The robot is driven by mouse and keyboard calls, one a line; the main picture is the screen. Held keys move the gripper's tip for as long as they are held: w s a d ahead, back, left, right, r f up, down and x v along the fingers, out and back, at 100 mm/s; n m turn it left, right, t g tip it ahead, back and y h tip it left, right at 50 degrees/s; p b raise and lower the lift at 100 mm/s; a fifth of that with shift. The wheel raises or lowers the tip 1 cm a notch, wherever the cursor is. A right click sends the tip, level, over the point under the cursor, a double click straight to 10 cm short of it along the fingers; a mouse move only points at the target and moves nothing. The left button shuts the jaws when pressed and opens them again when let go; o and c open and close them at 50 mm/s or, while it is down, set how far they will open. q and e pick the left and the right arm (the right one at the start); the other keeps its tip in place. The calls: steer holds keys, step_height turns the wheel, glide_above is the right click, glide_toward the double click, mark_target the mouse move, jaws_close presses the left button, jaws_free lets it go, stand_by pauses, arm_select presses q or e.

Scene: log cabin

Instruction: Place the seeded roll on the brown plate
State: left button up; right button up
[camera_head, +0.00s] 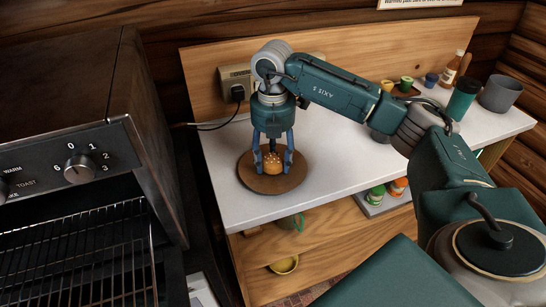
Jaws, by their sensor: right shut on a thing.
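The seeded roll (271,161) is golden brown with pale specks on top. It sits between the fingers of my right gripper (272,162), which points straight down and is shut on it. The round brown plate (262,184) lies on the white counter, directly under the roll and gripper. The roll is over the plate's middle; I cannot tell whether it touches the plate. My left gripper is not in view.
A toaster oven (85,158) stands at the left. A wall socket (233,84) with a plugged cord is behind the gripper. Small cups, a bottle (450,72), a green tumbler (462,98) and a grey pot (500,93) stand at the counter's right. The counter's front middle is clear.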

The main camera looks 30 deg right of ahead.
mark_target(273, 157)
steer(key=shift+f, duration=0.15)
steer(key=o, duration=1.1)
step_height(273, 157, up, 8)
steer(key=shift+w+f+b, duration=0.1)
steer(key=shift+f+b, duration=0.1)
steer(key=shift+b, duration=0.6)
steer(key=shift+r+p, duration=0.45)
steer(key=shift+r, duration=1.9)
